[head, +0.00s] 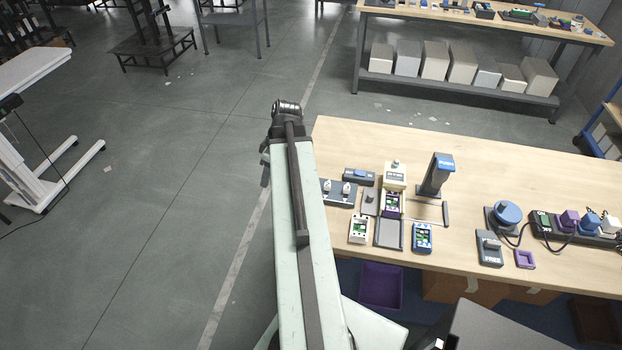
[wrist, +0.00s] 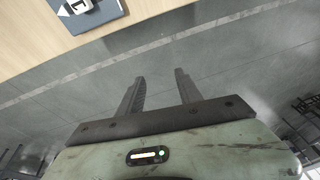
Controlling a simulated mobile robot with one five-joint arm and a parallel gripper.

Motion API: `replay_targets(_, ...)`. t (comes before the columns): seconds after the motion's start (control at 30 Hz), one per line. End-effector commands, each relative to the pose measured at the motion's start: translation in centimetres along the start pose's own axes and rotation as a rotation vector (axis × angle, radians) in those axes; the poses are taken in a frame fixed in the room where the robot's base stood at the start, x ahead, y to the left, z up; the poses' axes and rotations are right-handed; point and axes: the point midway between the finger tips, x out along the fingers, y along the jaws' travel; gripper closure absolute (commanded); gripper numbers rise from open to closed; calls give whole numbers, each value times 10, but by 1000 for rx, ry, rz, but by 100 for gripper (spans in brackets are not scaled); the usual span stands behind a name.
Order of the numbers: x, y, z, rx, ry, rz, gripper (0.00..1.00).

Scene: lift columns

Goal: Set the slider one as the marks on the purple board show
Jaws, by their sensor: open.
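My gripper (wrist: 161,74) is open and empty in the wrist view, its two fingers apart over the grey floor beyond the table edge. In the head view my arm hides most of it. A small purple board (head: 391,204) with a light display stands among the devices on the wooden table; its marks are too small to read. A grey panel (head: 369,201) with a small dark knob lies just left of it and may be a slider, but I cannot tell which is slider one. A dark box with white-topped controls (head: 338,191) lies further left, nearest my arm.
The wooden table (head: 500,165) also holds a blue-topped stand (head: 437,174), a blue round knob (head: 507,212) and a power strip (head: 572,231). A purple bin (head: 380,286) is below the front edge. In the wrist view a blue-grey device (wrist: 92,14) sits near the table edge.

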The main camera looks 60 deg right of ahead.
Motion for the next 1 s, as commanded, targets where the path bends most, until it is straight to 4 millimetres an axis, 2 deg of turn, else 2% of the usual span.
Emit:
replay_targets(0.03, -14, 23, 32, -5, 29, 15, 58)
replay_targets(0.1, -30, 45, 69, -35, 65, 36, 58)
replay_targets(0.2, -46, 63, 109, -69, 99, 64, 58)
replay_targets(0.3, -54, 71, 130, -90, 116, 81, 58)
replay_targets(0.43, -56, 74, 136, -100, 121, 87, 58)
replay_targets(0.57, -50, 74, 136, -100, 120, 86, 58)
replay_targets(0.67, -39, 75, 135, -100, 120, 86, 58)
replay_targets(1.0, 19, 80, 129, -99, 119, 85, 58)
